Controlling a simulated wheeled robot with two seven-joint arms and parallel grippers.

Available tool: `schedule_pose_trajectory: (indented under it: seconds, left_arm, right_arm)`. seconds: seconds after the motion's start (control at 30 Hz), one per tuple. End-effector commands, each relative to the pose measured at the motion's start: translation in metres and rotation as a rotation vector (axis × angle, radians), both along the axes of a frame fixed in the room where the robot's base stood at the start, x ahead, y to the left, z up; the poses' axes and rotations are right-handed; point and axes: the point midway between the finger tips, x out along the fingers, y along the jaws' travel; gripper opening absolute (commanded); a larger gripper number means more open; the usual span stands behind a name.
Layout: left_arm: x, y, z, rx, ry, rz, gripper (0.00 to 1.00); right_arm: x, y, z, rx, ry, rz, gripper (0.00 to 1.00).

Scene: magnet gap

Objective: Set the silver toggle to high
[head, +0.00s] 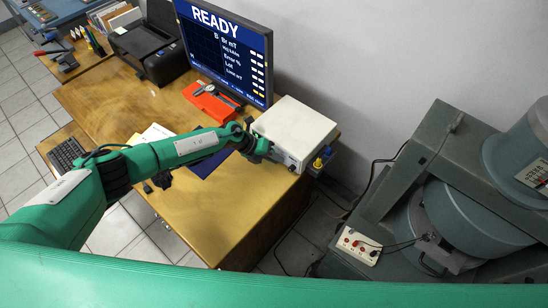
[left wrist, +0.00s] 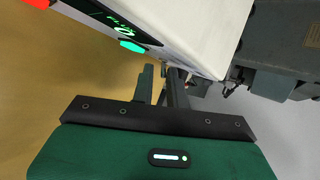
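The silver toggle cannot be made out for certain in either view. A cream instrument box (head: 293,128) stands at the right end of the desk, its front panel partly hidden by my left gripper. It also shows in the left wrist view (left wrist: 205,30), with a lit green display and a green button (left wrist: 132,46) on its panel. My left gripper (head: 268,150) is at the front panel. In the left wrist view its two fingers (left wrist: 161,80) stand a little apart, close to the panel's lower right part. I see nothing held between them. My right gripper is out of view.
A monitor (head: 228,45) reading READY stands behind the box, with a red-orange tool case (head: 212,102) before it. Yellow and blue connectors (head: 321,160) sit at the box's right corner. A large grey magnet (head: 465,220) stands to the right. The desk's front (head: 225,215) is clear.

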Motion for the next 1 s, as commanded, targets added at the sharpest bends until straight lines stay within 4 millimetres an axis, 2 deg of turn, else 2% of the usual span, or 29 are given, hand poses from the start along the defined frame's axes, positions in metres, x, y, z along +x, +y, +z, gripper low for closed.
schedule_pose_trajectory:
  seconds: [0.13, 0.27, 0.7, 1.0]
  left_arm:
    - [0.0, 0.003, 0.003, -0.001, -0.001, -0.001, 0.15]
    - [-0.001, 0.014, 0.012, 0.0, -0.001, 0.0, 0.15]
    - [-0.007, 0.074, 0.069, 0.001, -0.002, 0.001, 0.15]
    - [-0.01, 0.097, 0.093, 0.001, -0.001, 0.001, 0.15]
  right_arm:
    - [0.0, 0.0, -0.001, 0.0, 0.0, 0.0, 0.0]
    - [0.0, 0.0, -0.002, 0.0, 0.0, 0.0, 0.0]
    - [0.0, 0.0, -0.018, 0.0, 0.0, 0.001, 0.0]
    - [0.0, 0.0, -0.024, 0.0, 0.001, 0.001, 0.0]
